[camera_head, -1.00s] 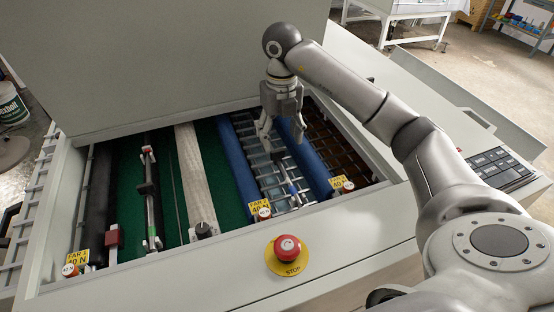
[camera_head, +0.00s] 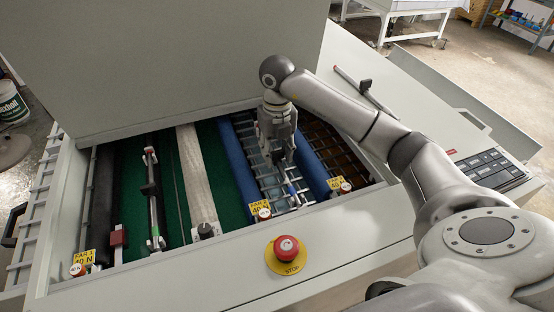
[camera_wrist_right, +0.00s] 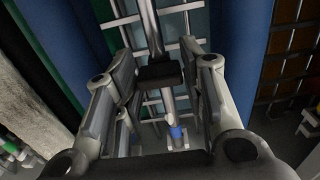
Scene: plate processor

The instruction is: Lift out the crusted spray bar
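A thin metal spray bar (camera_head: 290,184) with a blue band near one end lies over the grid between the two blue rollers. In the right wrist view the bar (camera_wrist_right: 150,25) carries a black grip block (camera_wrist_right: 160,73). My right gripper (camera_head: 276,158) points down over this bar; its fingers (camera_wrist_right: 161,85) stand apart on both sides of the block, with gaps showing. A second bar (camera_head: 153,205) with a black block lies in the green bay at left. I cannot make out crust on either. My left gripper is not in view.
A third bar with a black block (camera_head: 365,85) lies on the machine's right ledge. A red stop button (camera_head: 286,247) stands on the front rim. Blue rollers (camera_head: 236,165) flank the grid. The tall grey cover (camera_head: 190,60) rises behind the open bays.

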